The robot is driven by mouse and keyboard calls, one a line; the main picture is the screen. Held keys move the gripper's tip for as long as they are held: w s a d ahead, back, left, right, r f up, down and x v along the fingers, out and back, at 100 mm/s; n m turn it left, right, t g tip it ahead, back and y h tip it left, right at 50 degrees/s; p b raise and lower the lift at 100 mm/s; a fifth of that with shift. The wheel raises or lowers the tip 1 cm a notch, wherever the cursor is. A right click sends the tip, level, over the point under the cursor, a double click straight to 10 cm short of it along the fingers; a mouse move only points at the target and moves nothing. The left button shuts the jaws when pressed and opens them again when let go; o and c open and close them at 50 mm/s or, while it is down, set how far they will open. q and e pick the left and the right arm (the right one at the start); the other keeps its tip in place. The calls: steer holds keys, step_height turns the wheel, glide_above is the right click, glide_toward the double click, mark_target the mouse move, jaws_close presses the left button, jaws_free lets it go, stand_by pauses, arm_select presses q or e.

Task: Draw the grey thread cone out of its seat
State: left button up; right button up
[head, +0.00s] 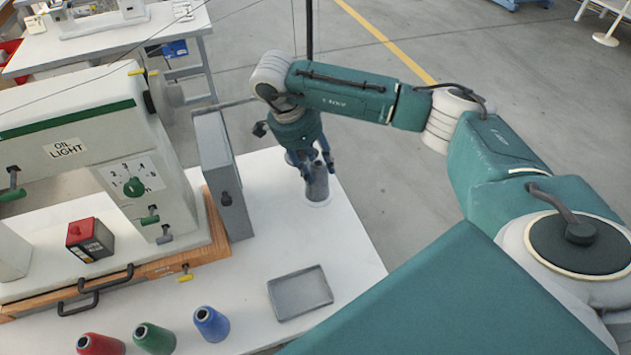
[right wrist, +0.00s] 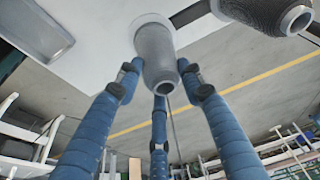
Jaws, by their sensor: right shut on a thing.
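The grey thread cone (head: 318,184) stands upright near the right end of the white table. A pale round seat (head: 320,202) shows at its base; I cannot tell whether the cone sits fully in it. My right gripper (head: 312,163) comes down on the cone from above. My left gripper is not in view.
A grey box (head: 222,175) stands left of the cone, beside the sewing machine (head: 95,140). An empty grey tray (head: 300,293) lies nearer. Red (head: 100,345), green (head: 154,338) and blue (head: 211,324) cones stand at the front. A dark cylinder (right wrist: 262,12) shows in the wrist view.

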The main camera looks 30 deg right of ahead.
steer(key=shift+w+d+r+p, duration=0.1)
steer(key=shift+d+r+p, duration=0.1)
steer(key=shift+r, duration=0.2)
steer(key=shift+d+r+p, duration=0.1)
steer(key=shift+r+p, duration=0.05)
steer(key=shift+r, duration=0.25)
steer(key=shift+r+p, duration=0.7)
steer(key=shift+r, duration=0.5)
step_height(320, 180, up, 8)
steer(key=p, duration=0.4)
steer(key=shift+a+r+p, duration=0.1)
steer(key=shift+a+p, duration=0.05)
steer(key=shift+p, duration=0.2)
stand_by(0.7)
steer(key=shift+a, duration=0.1)
